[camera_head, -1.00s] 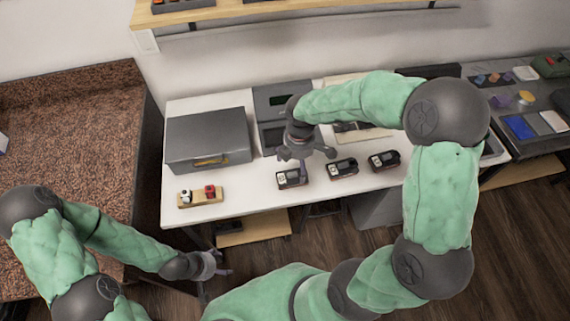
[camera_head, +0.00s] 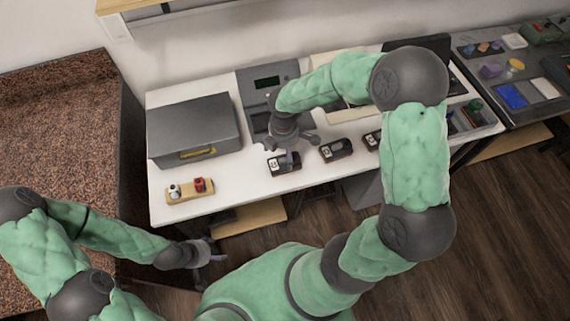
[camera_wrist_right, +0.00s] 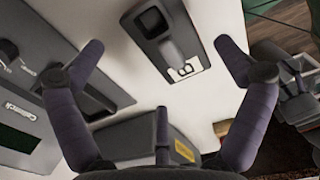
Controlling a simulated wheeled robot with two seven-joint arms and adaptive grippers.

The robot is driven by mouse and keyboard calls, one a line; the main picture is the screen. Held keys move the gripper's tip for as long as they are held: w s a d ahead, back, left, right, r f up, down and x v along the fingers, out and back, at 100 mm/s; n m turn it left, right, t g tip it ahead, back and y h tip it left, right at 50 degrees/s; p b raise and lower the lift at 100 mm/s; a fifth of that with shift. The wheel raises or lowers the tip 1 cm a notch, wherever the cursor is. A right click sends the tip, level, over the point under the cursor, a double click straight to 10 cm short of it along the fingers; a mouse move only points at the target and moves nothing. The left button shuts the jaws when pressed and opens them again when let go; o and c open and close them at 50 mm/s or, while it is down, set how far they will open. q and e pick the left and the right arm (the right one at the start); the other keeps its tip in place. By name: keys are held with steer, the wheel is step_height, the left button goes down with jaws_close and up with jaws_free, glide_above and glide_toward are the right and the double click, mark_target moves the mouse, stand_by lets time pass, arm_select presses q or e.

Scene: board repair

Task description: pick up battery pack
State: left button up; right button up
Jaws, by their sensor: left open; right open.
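Several dark battery packs with pale labels stand in a row on the white table. The left one (camera_head: 284,163) is just below my right gripper (camera_head: 298,149); the middle one (camera_head: 336,149) is to its right, and the right one (camera_head: 373,141) is partly hidden by my arm. In the right wrist view, a black pack (camera_wrist_right: 168,45) with a white label lies between and below the spread fingers of my right gripper (camera_wrist_right: 158,45); no contact shows. My right gripper is open and empty. My left gripper (camera_head: 214,252) is open and empty, low in front of the table.
A grey toolbox (camera_head: 195,130) stands on the left of the table, behind a small wooden tray (camera_head: 190,197) with red and white parts. A grey device with a screen (camera_head: 262,83) stands behind the packs. A dark side table (camera_head: 520,75) with small items is at the right.

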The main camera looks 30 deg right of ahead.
mark_target(284, 156)
step_height(284, 156, down, 4)
steer(key=shift+r+b, duration=0.25)
steer(key=shift+b, duration=0.4)
steer(key=c, duration=1)
steer(key=shift+r, duration=0.15)
steer(key=shift+r+p, duration=0.25)
steer(key=shift+p, duration=0.05)
step_height(284, 156, up, 2)
steer(key=shift+r+p, duration=0.25)
steer(key=shift+p, duration=0.55)
steer(key=s+d+r+p, duration=0.4)
steer(key=s+r, duration=0.6)
steer(key=s, duration=0.3)
steer(key=shift+s+p, duration=0.25)
steer(key=shift+p, duration=0.5)
steer(key=shift+w+f, duration=0.1)
